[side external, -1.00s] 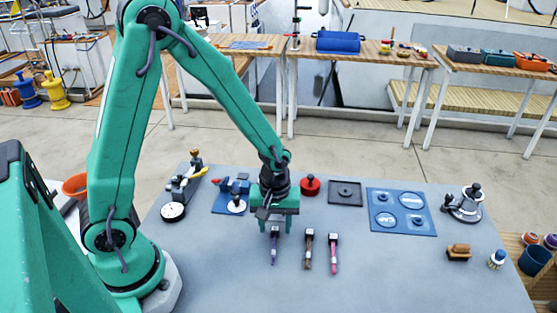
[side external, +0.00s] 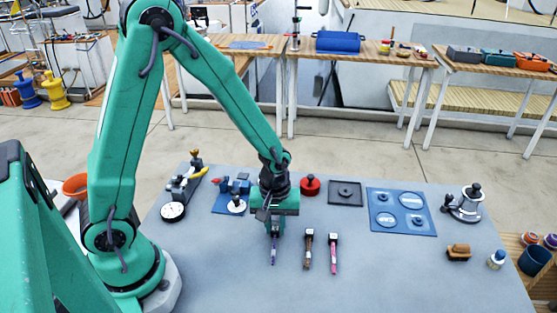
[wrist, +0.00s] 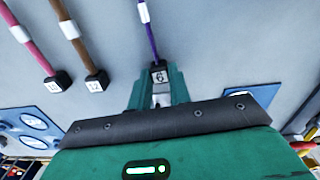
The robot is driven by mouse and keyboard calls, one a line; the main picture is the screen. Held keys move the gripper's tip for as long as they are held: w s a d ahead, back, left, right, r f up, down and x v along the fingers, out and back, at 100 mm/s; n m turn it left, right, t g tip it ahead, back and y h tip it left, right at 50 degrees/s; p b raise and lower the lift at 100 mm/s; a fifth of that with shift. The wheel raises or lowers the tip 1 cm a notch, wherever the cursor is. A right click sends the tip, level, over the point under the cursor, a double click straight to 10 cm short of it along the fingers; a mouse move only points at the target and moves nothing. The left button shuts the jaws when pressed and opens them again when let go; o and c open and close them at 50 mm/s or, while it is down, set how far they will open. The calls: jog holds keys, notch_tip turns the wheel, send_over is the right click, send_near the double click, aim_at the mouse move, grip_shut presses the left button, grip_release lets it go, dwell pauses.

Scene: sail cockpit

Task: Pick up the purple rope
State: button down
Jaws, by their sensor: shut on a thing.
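The purple rope (side external: 273,250) lies on the grey table, at the left of a row of three ropes. In the wrist view the purple rope (wrist: 150,37) runs up from a black end block (wrist: 158,75) marked with a number, with a white band on it. My gripper (side external: 273,230) is low over the table. In the wrist view my gripper (wrist: 157,88) has its two green fingers on either side of the black block, shut on it. The fingers partly hide the block in the side view.
A brown rope (side external: 308,250) and a pink rope (side external: 333,252) lie just right of the purple one. The table's front is clear.

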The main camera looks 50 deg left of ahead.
jog(key=shift+r, duration=0.1)
jog(key=shift+r, duration=2.05)
jog(key=s+d+r, duration=0.6)
jog(key=s+d, duration=0.1)
jog(key=d, duration=0.2)
jog(key=shift+d+r, duration=0.15)
jog(key=shift+r, duration=0.2)
